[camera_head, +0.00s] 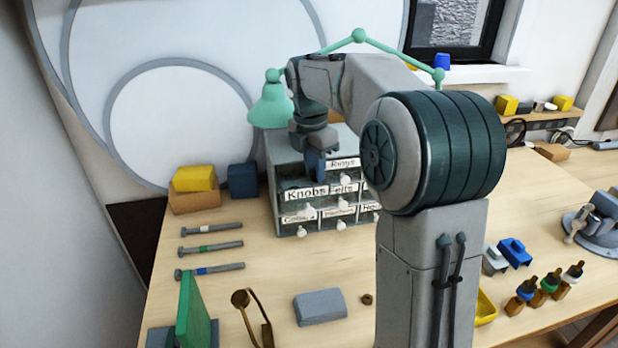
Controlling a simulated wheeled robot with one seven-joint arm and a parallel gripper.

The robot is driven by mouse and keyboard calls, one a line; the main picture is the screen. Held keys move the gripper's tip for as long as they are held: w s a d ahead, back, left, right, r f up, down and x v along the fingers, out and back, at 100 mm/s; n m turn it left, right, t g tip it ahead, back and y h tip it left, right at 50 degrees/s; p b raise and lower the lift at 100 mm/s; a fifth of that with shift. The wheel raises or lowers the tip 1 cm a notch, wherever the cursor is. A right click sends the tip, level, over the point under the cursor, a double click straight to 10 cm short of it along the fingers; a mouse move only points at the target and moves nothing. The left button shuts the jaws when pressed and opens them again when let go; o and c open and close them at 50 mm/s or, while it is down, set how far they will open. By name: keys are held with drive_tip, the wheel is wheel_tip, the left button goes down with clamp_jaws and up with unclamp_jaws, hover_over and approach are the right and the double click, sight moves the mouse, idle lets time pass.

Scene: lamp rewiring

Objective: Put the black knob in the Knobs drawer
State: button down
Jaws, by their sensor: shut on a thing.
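The drawer cabinet (285,155) stands at the back of the bench. Its Knobs drawer (306,194) is at the left of the middle row, with a white pull below its label. The label looks larger and nearer than its neighbours, so the drawer appears pulled out. My gripper (317,176) points down just above and behind this drawer front. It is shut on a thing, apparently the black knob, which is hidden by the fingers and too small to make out. No black knob shows elsewhere on the bench. The drawer's inside is hidden.
A green lamp shade (271,104) hangs close left of my wrist. My arm hides the cabinet's right side.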

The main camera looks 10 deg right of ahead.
drive_tip(key=shift+w+a+f, duration=0.45)
drive_tip(key=shift+a, duration=0.1)
drive_tip(key=shift+f+p, duration=0.3)
drive_tip(key=shift+f, duration=1.7)
drive_tip(key=shift+f, duration=0.15)
drive_tip(key=c, duration=1.5)
unclamp_jaws()
drive_tip(key=shift+c, duration=0.2)
drive_tip(key=r, duration=0.8)
drive_tip(key=a+r, duration=0.1)
drive_tip(key=r, duration=0.3)
drive_tip(key=shift+s+r, duration=0.2)
drive_tip(key=shift+s, duration=0.15)
